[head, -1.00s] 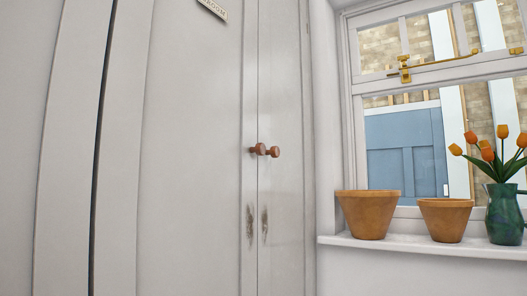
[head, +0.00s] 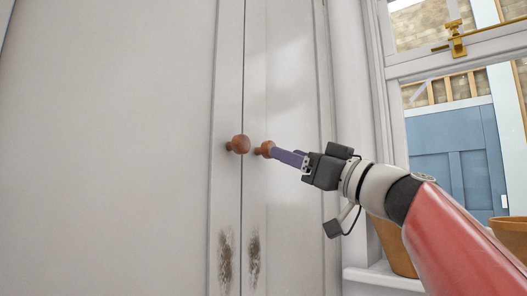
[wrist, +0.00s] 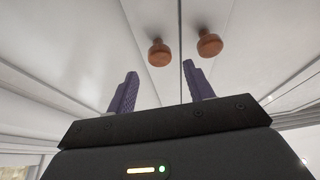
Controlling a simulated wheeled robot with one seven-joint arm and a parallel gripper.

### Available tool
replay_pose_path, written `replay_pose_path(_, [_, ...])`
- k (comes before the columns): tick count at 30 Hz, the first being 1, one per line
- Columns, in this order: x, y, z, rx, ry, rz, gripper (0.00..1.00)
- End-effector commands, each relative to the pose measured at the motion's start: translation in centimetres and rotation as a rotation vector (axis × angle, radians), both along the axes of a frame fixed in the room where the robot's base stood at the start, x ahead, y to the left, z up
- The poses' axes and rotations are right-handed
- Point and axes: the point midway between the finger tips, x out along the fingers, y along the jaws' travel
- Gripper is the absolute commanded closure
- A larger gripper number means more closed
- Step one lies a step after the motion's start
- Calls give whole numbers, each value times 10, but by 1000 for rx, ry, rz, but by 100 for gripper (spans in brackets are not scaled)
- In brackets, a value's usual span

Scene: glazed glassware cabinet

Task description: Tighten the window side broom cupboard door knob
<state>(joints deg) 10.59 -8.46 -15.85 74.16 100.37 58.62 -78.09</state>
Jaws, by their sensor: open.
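Two round red-brown knobs sit on either side of the gap between the pale cupboard doors. The window side knob (head: 264,150) is on the narrow right door (head: 285,90), and the other knob (head: 238,144) is on the broad left door (head: 110,140). My gripper (head: 279,154) points at the window side knob, its purple fingertips partly overlapping it in the head view. In the wrist view my gripper (wrist: 160,80) is open and empty. The window side knob there seems to be the left one (wrist: 159,53), just beyond and between the fingertips; the other (wrist: 209,43) lies outside them.
The window (head: 455,120) with a brass latch (head: 457,42) is at the right. Terracotta pots (head: 394,248) stand on the white sill (head: 380,277), partly behind my arm. Worn dark patches mark both doors below the knobs. The space before the left door is clear.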

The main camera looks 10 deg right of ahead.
Motion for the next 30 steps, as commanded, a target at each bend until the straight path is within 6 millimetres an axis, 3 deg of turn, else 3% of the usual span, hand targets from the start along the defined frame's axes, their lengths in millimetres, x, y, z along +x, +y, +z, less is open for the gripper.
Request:
replay_pose_path(9, [38, 29, 21, 2, 5, 3, 48])
replay_pose_path(22, [48, 37, 24, 1, 4, 2, 48])
replay_pose_path(30, [47, 37, 24, 1, 4, 2, 80])
